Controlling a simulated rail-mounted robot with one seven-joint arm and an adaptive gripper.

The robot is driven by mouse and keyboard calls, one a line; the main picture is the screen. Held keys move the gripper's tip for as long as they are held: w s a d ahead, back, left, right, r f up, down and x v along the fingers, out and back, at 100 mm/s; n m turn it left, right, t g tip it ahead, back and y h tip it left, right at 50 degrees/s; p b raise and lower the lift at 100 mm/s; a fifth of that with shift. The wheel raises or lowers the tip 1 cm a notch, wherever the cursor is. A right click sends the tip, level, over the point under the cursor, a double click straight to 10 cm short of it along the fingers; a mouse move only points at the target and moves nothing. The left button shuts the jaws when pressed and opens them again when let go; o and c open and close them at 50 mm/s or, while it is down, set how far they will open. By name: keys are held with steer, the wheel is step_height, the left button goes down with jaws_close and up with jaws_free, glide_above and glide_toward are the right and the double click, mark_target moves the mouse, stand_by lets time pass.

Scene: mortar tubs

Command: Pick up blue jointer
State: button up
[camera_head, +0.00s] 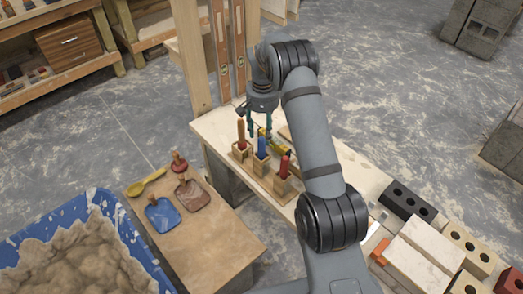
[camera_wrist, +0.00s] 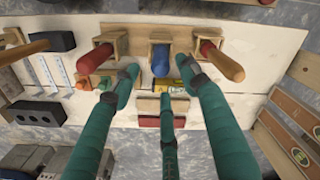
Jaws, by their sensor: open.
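The blue jointer (camera_head: 262,147) stands upright, blue handle up, in the middle of three small wooden holders on the light work board. In the wrist view its blue handle (camera_wrist: 161,60) shows in front of its holder. My gripper (camera_head: 260,124) is above and just behind the holders, fingers pointing down. In the wrist view the teal fingers of my gripper (camera_wrist: 160,80) are spread apart, with the blue handle between the two outer fingertips. Nothing is held. The jointer's lower part is hidden in its holder.
A wood-and-red-handled tool (camera_head: 241,132) and a red-handled tool (camera_head: 284,165) stand in holders close on either side. A yellow object (camera_wrist: 184,88) lies near the fingers. Bricks (camera_head: 407,203) lie at the right. A blue tub (camera_head: 100,205) of mortar stands at lower left.

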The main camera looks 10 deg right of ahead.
mark_target(262, 138)
steer(key=shift+s+d+f, duration=0.1)
steer(key=shift+d+f, duration=0.1)
steer(key=shift+f, duration=0.4)
steer(key=f, duration=0.1)
steer(key=f+p, duration=0.1)
steer(key=f, duration=0.3)
steer(key=shift+a+p, duration=0.3)
steer(key=shift+p, duration=0.1)
steer(key=shift+c, duration=0.9)
jaws_close()
